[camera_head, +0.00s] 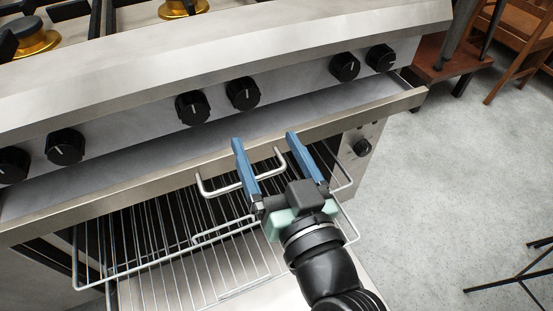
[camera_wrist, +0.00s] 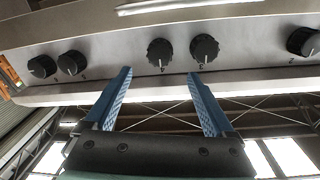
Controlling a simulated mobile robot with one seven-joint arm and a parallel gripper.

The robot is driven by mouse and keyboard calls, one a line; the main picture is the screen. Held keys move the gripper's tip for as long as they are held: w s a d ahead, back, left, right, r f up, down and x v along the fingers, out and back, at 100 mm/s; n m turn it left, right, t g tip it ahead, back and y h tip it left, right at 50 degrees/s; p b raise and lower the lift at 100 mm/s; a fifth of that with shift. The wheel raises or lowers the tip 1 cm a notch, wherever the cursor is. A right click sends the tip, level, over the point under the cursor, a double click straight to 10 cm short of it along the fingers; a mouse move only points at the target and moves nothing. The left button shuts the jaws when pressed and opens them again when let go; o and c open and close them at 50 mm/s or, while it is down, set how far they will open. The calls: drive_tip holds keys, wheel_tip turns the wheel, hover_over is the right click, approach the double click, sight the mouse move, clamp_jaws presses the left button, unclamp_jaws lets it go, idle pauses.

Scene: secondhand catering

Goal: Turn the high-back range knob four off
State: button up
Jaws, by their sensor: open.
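Knob four (camera_head: 242,93) is a round black knob with a white pointer line, on the sloping metal front panel of the range (camera_head: 290,90). In the wrist view the knob (camera_wrist: 160,52) has a 4 printed by it and lies ahead, between the directions of my two fingertips. My gripper (camera_head: 265,139) has two blue fingers, open and empty. In the wrist view the gripper (camera_wrist: 159,73) is short of the knob and not touching it. The pointer looks close to upright in the head view; its exact angle is hard to tell.
Knob three (camera_head: 192,107) sits close beside knob four; knob five (camera_head: 344,66) is farther right. A metal ledge (camera_head: 370,112) juts out below the panel. Wire racks (camera_head: 180,262) and a bar handle (camera_head: 222,190) lie below. Free floor (camera_head: 450,180) is at right.

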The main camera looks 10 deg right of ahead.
drive_tip(key=shift+v, duration=1.5)
